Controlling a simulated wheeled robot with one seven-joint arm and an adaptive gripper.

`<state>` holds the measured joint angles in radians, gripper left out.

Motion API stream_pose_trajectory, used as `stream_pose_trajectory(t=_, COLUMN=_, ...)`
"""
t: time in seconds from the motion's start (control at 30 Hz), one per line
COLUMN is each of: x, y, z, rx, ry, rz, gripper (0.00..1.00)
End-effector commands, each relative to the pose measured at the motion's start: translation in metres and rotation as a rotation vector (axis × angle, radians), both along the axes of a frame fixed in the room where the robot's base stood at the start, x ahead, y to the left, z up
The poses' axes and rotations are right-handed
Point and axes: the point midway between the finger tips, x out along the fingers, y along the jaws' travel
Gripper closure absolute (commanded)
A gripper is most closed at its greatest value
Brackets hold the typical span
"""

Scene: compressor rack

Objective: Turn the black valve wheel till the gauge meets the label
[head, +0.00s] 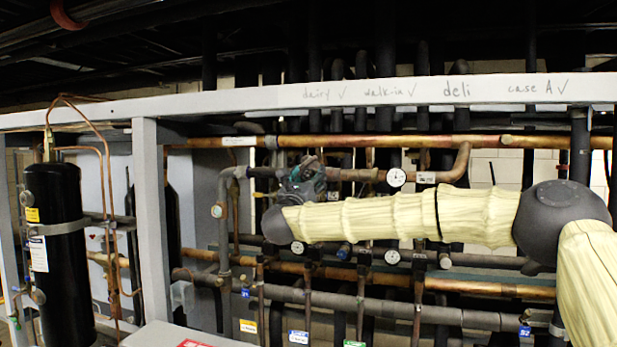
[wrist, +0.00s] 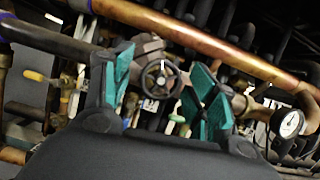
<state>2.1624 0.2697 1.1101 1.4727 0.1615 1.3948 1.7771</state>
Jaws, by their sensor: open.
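The black valve wheel (wrist: 161,78) shows in the wrist view, between and beyond my two fingers, with a pale mark on its face. My gripper (wrist: 160,90) has green-lined fingers that stand apart with nothing between them. In the head view my gripper (head: 305,178) is at the pipes left of centre and hides the wheel. A white dial gauge (head: 396,177) sits on the pipe to its right, with a white label (head: 426,177) beside it. A gauge also shows at the right of the wrist view (wrist: 290,124). Its needle is too small to read.
A copper pipe (head: 380,141) runs above the gripper, under a pale beam (head: 430,92) with handwritten names. More gauges (head: 392,257) and pipes lie below my arm. A black cylinder (head: 58,240) and a grey post (head: 150,220) stand at the left.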

Motion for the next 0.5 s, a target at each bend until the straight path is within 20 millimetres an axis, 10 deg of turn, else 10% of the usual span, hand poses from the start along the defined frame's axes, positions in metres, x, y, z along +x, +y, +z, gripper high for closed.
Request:
stream_pose_trajectory(t=0.27, x=-0.0001, y=-0.0002, z=0.0002, rx=0.0, ry=0.0, rz=0.0, gripper=0.85)
stream_pose_trajectory(t=0.5, x=-0.0003, y=-0.0004, z=-0.0005, rx=-0.006, ry=0.002, rz=0.0, gripper=0.88)
